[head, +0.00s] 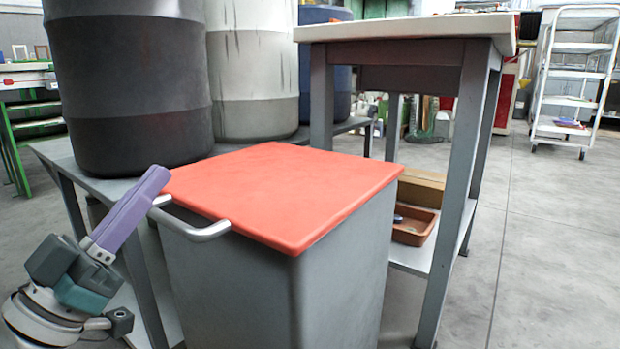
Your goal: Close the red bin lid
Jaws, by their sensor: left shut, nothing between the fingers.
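The bin (270,285) is a tall grey box in the middle of the head view. Its flat red lid (285,190) lies level over the top and looks closed. A curved metal handle (203,231) sticks out at the lid's front left edge. My left gripper (158,180) is at the left of the bin, with its purple fingers shut and empty. The fingertips point up and right, beside the lid's left corner near the handle; I cannot tell whether they touch it. My right gripper is not in view.
A dark drum (130,80) and a pale drum (252,70) stand on a low grey table behind the bin. A tall workbench (410,27) stands close behind on the right, with a brown tray (413,228) on its lower shelf. The floor (550,240) at right is clear.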

